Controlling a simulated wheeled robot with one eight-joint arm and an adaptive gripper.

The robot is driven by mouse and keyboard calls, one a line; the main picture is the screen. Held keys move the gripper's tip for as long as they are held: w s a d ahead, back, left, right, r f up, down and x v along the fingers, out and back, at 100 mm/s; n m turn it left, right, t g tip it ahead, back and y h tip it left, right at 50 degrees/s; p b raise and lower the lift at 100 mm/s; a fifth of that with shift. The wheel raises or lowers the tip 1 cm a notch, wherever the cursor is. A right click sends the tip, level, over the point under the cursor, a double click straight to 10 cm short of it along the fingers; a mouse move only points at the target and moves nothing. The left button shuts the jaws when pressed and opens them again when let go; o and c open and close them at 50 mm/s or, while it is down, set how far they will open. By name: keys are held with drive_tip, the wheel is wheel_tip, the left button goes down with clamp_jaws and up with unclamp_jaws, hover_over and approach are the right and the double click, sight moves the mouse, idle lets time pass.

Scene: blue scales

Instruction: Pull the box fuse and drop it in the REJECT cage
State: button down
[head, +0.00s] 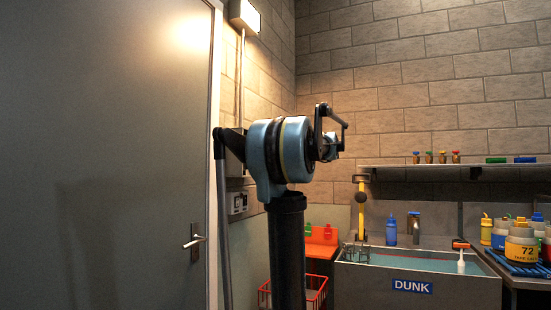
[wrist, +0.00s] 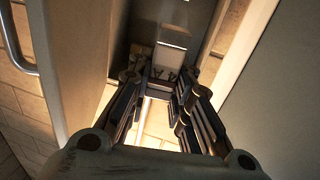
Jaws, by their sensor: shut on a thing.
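My gripper (wrist: 163,76) shows in the wrist view with its fingertips closed in on a pale block (wrist: 171,58), which looks like the box fuse. A dark grey housing lies around and behind the block; I cannot tell whether the block is still seated in it. In the head view the gripper is not clearly visible, and my arm blocks part of the wall. A red wire cage (head: 319,297) stands low behind my arm in the head view. It may be the REJECT cage, but no label on it is readable.
A grey door (head: 110,150) fills the left. A grey box (head: 237,202) is on the wall beside its frame. An orange bench (head: 321,236) stands behind my arm. A DUNK tank (head: 420,272) and several bottles stand at the right, below a shelf (head: 455,167).

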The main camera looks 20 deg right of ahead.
drive_tip(key=shift+r, duration=1.4)
drive_tip(key=w+d+v, duration=0.1)
drive_tip(key=d+v, duration=0.1)
drive_tip(key=v, duration=1)
drive_tip(key=shift+d, duration=0.2)
idle(0.9)
drive_tip(key=shift+s, duration=0.1)
idle(0.4)
